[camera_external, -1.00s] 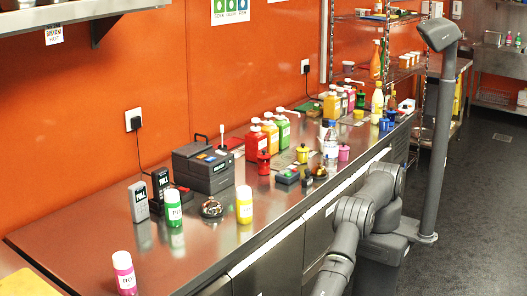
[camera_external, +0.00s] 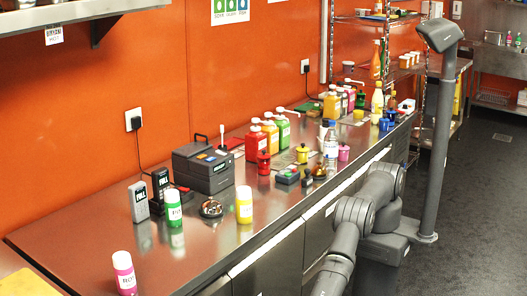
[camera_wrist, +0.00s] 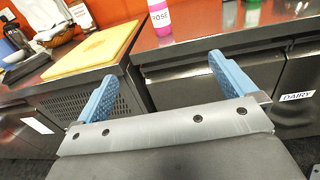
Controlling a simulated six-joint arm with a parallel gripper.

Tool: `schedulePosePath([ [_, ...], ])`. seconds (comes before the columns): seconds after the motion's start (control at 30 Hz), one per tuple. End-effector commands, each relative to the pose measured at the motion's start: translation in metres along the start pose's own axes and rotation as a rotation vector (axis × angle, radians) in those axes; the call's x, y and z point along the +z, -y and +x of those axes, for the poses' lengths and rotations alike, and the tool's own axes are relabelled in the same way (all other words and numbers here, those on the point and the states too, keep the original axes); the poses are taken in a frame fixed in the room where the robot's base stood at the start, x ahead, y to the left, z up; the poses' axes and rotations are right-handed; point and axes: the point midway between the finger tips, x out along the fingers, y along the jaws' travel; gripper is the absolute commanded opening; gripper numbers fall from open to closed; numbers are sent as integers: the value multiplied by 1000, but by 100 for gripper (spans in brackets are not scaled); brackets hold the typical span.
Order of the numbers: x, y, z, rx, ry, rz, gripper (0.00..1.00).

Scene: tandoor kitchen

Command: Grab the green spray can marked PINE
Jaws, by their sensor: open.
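The green spray can (camera_external: 174,211) with a white cap stands upright on the steel counter in the external view. Its white label is small, and I cannot read it fully. In the external view my arm runs off the bottom edge, so the gripper is hidden there. The green can is not between the fingers.
A pink can (camera_external: 123,274) stands nearer the counter's front; its label reads ROSE in the wrist view (camera_wrist: 160,20). A yellow can (camera_external: 244,206) stands right of the green one, with a round metal object (camera_external: 211,208) between. Handsets (camera_external: 139,201) and a printer (camera_external: 203,170) stand behind.

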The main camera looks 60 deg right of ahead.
Motion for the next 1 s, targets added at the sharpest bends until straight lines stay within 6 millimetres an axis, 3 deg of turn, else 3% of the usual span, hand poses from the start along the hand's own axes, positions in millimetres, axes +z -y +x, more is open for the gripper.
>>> schedulePosePath([
  [0.23,0,0,0,0,0,0,100],
  [0.37,0,0,0,0,0,0,76],
  [0.67,1,1,4,-5,-7,6,76],
  [0.77,6,5,31,-37,-52,47,76],
  [0.87,16,19,85,-108,-149,145,76],
  [1.0,33,59,178,-267,-327,374,76],
])
